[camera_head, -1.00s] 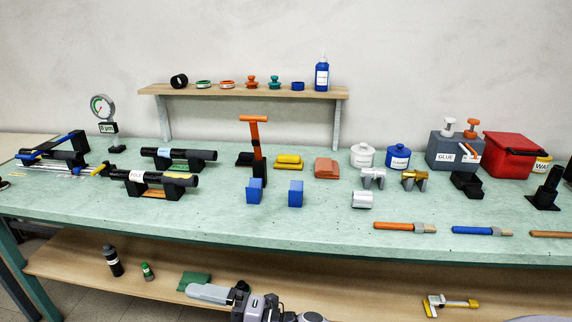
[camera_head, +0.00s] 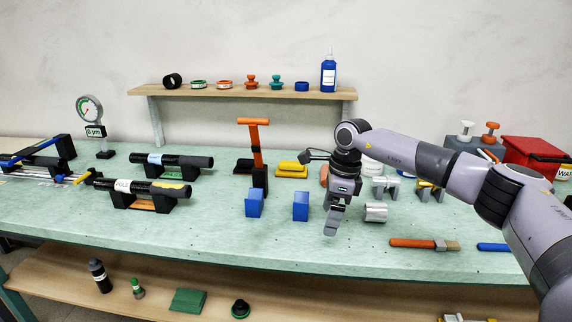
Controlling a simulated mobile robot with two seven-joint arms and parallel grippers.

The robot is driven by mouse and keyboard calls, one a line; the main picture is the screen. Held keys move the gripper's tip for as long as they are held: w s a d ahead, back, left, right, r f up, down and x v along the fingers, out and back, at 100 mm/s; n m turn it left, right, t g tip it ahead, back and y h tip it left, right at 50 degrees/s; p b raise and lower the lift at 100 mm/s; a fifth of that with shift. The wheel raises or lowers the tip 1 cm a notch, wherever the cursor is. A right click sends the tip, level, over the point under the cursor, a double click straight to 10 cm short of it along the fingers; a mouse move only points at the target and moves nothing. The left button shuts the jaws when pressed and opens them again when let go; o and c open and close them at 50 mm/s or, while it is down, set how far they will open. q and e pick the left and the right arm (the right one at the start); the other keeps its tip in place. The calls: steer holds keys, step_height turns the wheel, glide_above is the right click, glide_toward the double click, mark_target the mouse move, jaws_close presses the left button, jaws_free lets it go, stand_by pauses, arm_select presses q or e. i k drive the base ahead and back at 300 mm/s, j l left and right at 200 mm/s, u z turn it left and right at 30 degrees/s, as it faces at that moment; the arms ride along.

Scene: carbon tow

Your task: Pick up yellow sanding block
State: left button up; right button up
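The yellow sanding block (camera_head: 291,169) lies on the pale green bench, behind two blue blocks and to the right of an orange-handled tool. My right gripper (camera_head: 333,218) hangs over the bench, pointing down, in front of and to the right of the yellow block and apart from it. Its fingers overlap in this view, so its opening is unclear. No object shows in it. My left gripper is out of view.
Blue blocks (camera_head: 301,206) and the upright orange-handled tool (camera_head: 254,150) stand near the yellow block. A silver cylinder (camera_head: 375,212) lies right of my gripper. My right arm hides part of the bench's right side. The front left bench is clear.

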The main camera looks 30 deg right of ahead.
mark_target(294, 169)
steer(key=i+l, duration=0.15)
steer(key=i, duration=0.2)
steer(key=i+l, duration=0.2)
steer(key=i, duration=0.2)
steer(key=i+l, duration=0.15)
steer(key=i, duration=0.2)
